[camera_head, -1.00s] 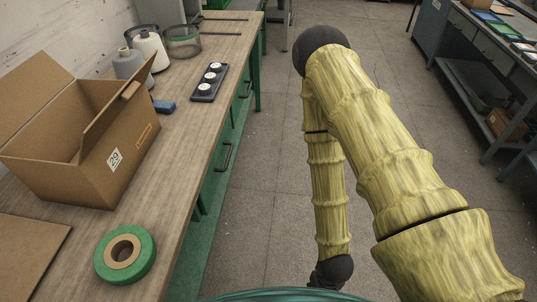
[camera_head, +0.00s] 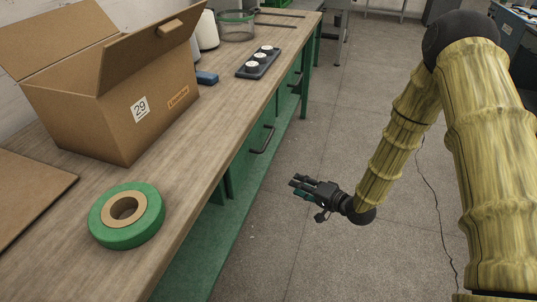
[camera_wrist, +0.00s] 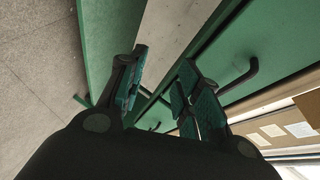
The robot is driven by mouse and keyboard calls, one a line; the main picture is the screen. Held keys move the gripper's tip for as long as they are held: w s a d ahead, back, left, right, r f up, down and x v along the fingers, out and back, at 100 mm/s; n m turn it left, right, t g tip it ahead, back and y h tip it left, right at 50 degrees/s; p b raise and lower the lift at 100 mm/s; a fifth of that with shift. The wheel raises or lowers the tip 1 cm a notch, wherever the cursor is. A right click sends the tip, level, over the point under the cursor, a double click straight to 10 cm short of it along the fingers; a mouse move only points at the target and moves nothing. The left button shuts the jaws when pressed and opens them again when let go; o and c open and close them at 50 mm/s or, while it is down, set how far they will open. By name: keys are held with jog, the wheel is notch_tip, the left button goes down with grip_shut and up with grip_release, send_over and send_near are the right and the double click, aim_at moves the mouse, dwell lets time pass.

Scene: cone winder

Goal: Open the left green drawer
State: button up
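The green drawers are under the wooden bench top. The nearer, left green drawer (camera_head: 246,158) looks shut and has a black bar handle (camera_head: 264,140). A second green drawer (camera_head: 287,92) with a similar handle (camera_head: 295,82) is farther along. My gripper (camera_head: 296,186) is over the floor in front of the bench, right of and below the nearer handle in the head view, apart from it. In the wrist view my gripper (camera_wrist: 166,72) has its fingers spread with nothing between them. A black handle (camera_wrist: 239,78) on a green face shows right of the fingers; I cannot tell which drawer's.
On the bench top (camera_head: 185,150) are an open cardboard box (camera_head: 115,110), a green tape roll (camera_head: 126,232), a blue block (camera_head: 207,78) and a black tray (camera_head: 249,70) with white pieces. A green lower ledge (camera_head: 200,255) runs below the drawers. The grey floor (camera_head: 330,130) is clear.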

jog(key=w+a+r+y+b, duration=0.1)
jog(key=w+r+y+b, duration=0.3)
jog(key=w+y+b, duration=0.1)
jog(key=n+g+y+b, duration=0.2)
jog(key=g+y+b, duration=0.2)
jog(key=b, duration=0.1)
send_near(268, 138)
jog(key=x, duration=0.3)
jog(key=b+x, duration=0.1)
jog(key=x, duration=0.5)
jog(key=shift+w+a+f, duration=0.15)
jog(key=shift+a+f, duration=0.1)
jog(key=shift+a, duration=0.15)
grip_shut()
